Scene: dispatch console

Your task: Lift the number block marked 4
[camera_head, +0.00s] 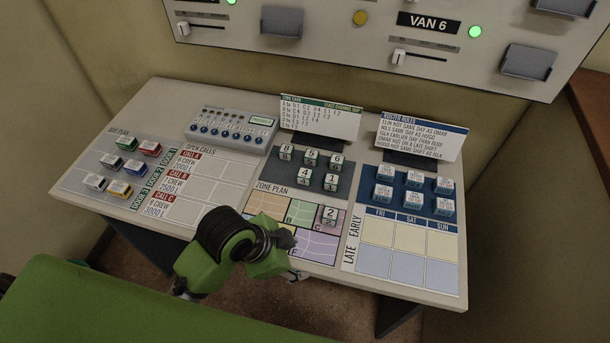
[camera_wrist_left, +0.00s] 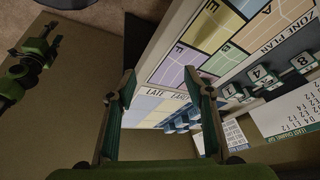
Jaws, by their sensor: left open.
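The 4 block also shows in the left wrist view (camera_wrist_left: 262,76), at the right. My left gripper (camera_head: 289,244) is over the front edge of the console, well short of the block, with its fingers largely hidden behind the arm. In the wrist view its jaws (camera_wrist_left: 160,78) are open and empty.
Blocks 8 (camera_head: 285,152), 5 (camera_head: 310,157) and 6 (camera_head: 336,161) stand behind the 4 block. Upright cards (camera_head: 318,116) stand behind the pad. Roster blocks (camera_head: 414,180) are to the right.

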